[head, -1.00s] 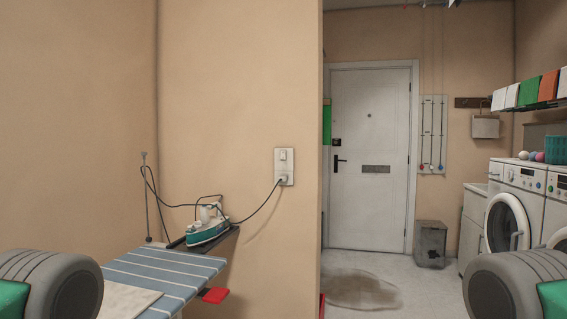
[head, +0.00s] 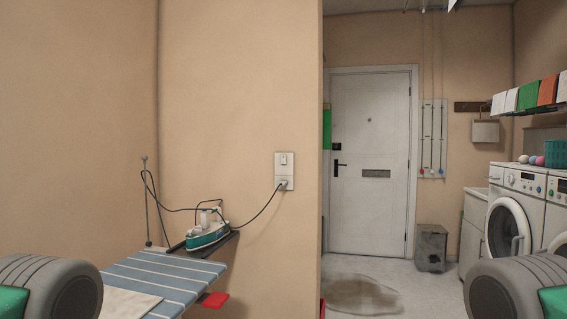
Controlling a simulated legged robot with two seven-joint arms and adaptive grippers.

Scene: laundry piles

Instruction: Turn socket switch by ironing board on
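A white socket plate (head: 284,171) is fixed to the beige wall, to the right of the ironing board (head: 165,276). Its switch (head: 283,158) is in the upper half; its on or off position is too small to tell. A plug (head: 283,184) with a dark cord sits in the lower half. A teal and white iron (head: 207,231) rests at the board's far end, with the cord running from it to the plug. Grey rounded parts of my arms show in the lower left and lower right corners. Neither gripper is in view.
The wall ends at a vertical edge just right of the socket. Beyond it are a white door (head: 370,165), a grey bin (head: 431,247), washing machines (head: 515,212) and a brown floor stain (head: 361,294). A red piece (head: 214,300) juts from the board's right side.

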